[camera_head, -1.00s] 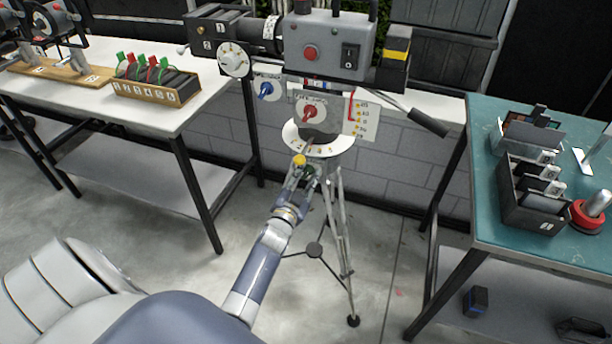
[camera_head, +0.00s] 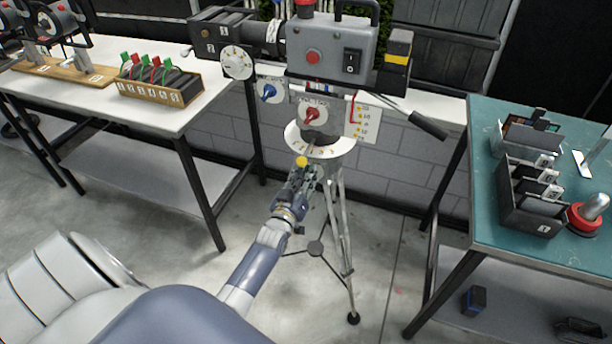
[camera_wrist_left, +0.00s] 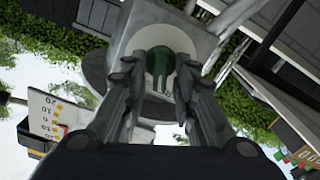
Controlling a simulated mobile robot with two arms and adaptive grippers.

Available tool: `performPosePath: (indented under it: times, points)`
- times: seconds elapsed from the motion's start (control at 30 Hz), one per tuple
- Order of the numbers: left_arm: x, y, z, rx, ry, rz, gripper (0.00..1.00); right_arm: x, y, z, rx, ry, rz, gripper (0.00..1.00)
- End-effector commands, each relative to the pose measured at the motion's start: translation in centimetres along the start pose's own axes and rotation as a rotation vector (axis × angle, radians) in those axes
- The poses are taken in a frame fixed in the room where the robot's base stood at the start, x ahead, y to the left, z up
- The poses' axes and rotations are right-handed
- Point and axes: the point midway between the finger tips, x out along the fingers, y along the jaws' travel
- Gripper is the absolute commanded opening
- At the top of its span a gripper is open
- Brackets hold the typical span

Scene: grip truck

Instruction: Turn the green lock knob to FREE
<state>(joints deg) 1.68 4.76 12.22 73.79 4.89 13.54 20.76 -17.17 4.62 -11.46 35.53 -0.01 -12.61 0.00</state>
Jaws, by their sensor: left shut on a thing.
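The green lock knob (camera_wrist_left: 160,64) shows between the fingers of my left gripper in the left wrist view, on the underside of the grey tripod head. My left gripper (camera_head: 304,176) reaches up from below to the tripod head, and its fingers (camera_wrist_left: 160,85) are closed on the knob from both sides. In the head view the gripper hides the knob. I cannot read the knob's setting or any FREE mark. My right gripper is not in view.
The camera rig (camera_head: 328,45) stands on the tripod (camera_head: 341,225) above my gripper. A yellow knob (camera_head: 302,161) is close to the fingertips. A red knob (camera_head: 312,114), a blue knob (camera_head: 268,91) and a pan handle (camera_head: 427,125) are higher. Tables flank the tripod.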

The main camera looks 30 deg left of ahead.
Motion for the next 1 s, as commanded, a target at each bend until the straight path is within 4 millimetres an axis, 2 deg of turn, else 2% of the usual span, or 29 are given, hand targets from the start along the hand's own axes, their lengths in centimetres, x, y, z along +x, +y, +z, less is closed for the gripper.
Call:
performPosePath:
  times: [0.4, 0.87, 0.9, 0.93, 1.0]
  points:
    - [-0.03, -0.20, 0.08, -0.156, -0.002, -0.001, 0.03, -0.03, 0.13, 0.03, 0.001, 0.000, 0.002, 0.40]
    - [-0.04, -0.20, 0.10, -0.169, -0.002, -0.001, 0.03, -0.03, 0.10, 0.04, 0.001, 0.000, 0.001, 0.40]
    - [-0.04, -0.20, 0.10, -0.169, -0.002, -0.001, 0.29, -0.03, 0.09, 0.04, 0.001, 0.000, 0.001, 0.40]
    - [-0.04, -0.20, 0.10, -0.169, -0.002, -0.001, 0.32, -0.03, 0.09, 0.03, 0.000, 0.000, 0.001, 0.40]
    - [-0.03, -0.20, 0.10, -0.169, -0.002, -0.001, 0.32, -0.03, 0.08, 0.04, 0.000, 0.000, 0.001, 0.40]
